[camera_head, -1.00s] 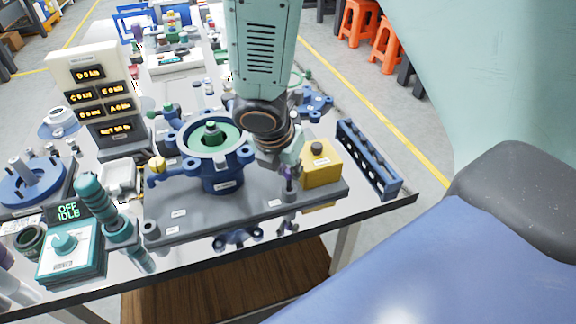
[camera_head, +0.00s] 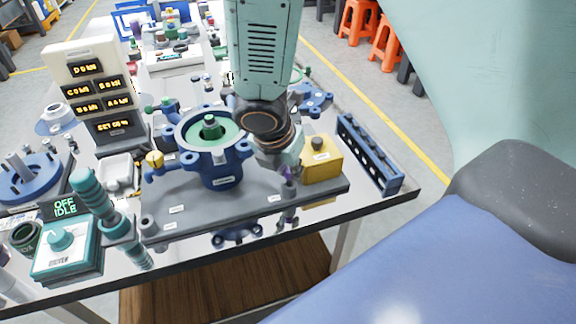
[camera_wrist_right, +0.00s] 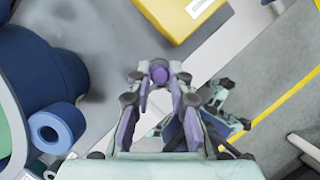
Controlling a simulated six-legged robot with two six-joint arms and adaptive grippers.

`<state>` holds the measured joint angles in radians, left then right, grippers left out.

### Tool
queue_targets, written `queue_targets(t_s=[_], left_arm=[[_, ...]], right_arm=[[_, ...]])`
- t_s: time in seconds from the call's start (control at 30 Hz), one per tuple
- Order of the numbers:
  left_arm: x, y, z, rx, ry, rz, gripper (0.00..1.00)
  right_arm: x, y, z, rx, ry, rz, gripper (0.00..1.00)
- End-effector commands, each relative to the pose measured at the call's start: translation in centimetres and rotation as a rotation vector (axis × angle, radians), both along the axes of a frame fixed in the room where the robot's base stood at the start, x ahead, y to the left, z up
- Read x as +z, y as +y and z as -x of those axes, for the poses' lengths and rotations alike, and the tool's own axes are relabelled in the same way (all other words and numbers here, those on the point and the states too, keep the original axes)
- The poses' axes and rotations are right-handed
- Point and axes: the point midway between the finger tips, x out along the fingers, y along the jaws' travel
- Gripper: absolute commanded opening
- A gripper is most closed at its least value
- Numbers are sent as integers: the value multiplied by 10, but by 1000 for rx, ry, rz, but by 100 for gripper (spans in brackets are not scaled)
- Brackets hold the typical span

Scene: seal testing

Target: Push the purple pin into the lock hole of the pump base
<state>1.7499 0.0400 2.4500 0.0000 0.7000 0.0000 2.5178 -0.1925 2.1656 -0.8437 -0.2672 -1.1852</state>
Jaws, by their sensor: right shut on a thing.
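My right gripper (camera_head: 286,170) is at the front right of the pump base (camera_head: 200,205), between the blue pump body (camera_head: 222,172) and a yellow block. In the right wrist view its fingers (camera_wrist_right: 155,100) close around the purple pin (camera_wrist_right: 158,74), whose round purple end shows between the fingertips. In the head view only a little purple (camera_head: 287,173) shows under the fingers, just above a small grey collar (camera_head: 289,190) on the base. The lock hole itself is hidden, so I cannot tell how deep the pin sits. My left gripper is out of view.
The yellow block (camera_head: 322,165) stands close right of the gripper. A blue rack (camera_head: 368,155) lies farther right near the table edge. A teal control box (camera_head: 68,248) reads OFF IDLE at the front left. A display panel (camera_head: 92,88) stands behind it.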

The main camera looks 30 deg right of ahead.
Motion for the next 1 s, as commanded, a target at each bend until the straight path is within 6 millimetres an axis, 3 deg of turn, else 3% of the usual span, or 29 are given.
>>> queue_targets(t_s=[0.37, 0.4, 0.7, 1.0], left_arm=[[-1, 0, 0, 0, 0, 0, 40], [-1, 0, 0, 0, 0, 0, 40], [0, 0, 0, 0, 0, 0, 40], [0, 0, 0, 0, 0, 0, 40]], right_arm=[[-1, 0, 0, 0, 0, 0, 0], [-1, 0, 0, 0, 0, 0, 20], [-1, 0, 0, 0, 0, 0, 45], [0, 0, 0, 0, 0, 0, 46]])
